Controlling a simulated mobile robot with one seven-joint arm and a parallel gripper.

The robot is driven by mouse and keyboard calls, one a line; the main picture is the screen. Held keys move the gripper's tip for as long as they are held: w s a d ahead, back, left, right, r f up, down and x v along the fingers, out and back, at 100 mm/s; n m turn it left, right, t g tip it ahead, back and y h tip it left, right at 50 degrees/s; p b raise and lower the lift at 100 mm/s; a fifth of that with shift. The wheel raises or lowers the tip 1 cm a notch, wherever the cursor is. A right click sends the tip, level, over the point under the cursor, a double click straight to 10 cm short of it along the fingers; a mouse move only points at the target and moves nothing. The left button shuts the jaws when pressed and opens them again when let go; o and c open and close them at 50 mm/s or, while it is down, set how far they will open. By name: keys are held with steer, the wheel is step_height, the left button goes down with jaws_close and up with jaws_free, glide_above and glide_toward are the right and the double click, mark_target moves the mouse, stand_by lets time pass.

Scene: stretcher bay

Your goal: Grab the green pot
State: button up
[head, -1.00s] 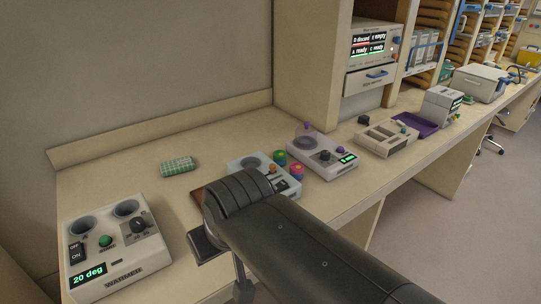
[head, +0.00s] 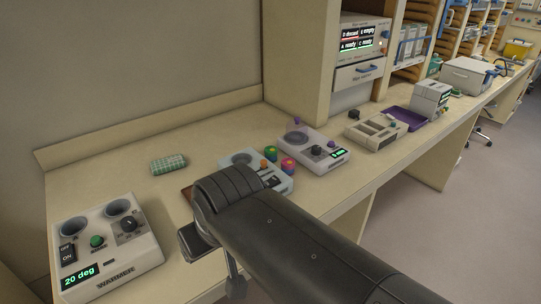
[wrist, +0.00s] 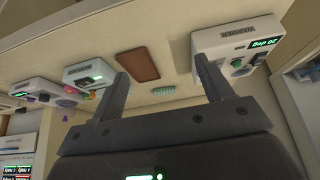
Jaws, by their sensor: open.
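A small green pot (head: 270,153) stands on the counter between two white devices in the head view. A magenta pot (head: 288,164) stands close beside it, toward the front. My gripper (wrist: 160,66) is open and empty in the wrist view, its two dark fingers spread wide above the counter. The wrist view looks upside down. There, small coloured pots show near the devices, left of the left finger, but I cannot clearly tell the green one. In the head view, my dark arm covers most of the gripper. The gripper is apart from the pots.
A white warmer (head: 105,250) reading "20 deg" stands at the front left. A green checked item (head: 168,164) lies at the back.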

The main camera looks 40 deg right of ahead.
steer(key=w+d+r+m, duration=0.3)
steer(key=w+d, duration=0.3)
steer(key=w, duration=0.5)
steer(key=m+g+h, duration=0.2)
steer(key=m+h, duration=0.1)
steer(key=m, duration=0.3)
glide_above(271, 150)
steer(key=s+a, duration=0.2)
steer(key=a, duration=0.1)
step_height(271, 150, down, 12)
steer(key=x, duration=1)
steer(key=shift+s+d+f, duration=0.1)
steer(key=shift+s+d, duration=0.15)
steer(key=shift+d, duration=0.2)
steer(key=shift+c, duration=0.3)
steer(key=c, duration=1)
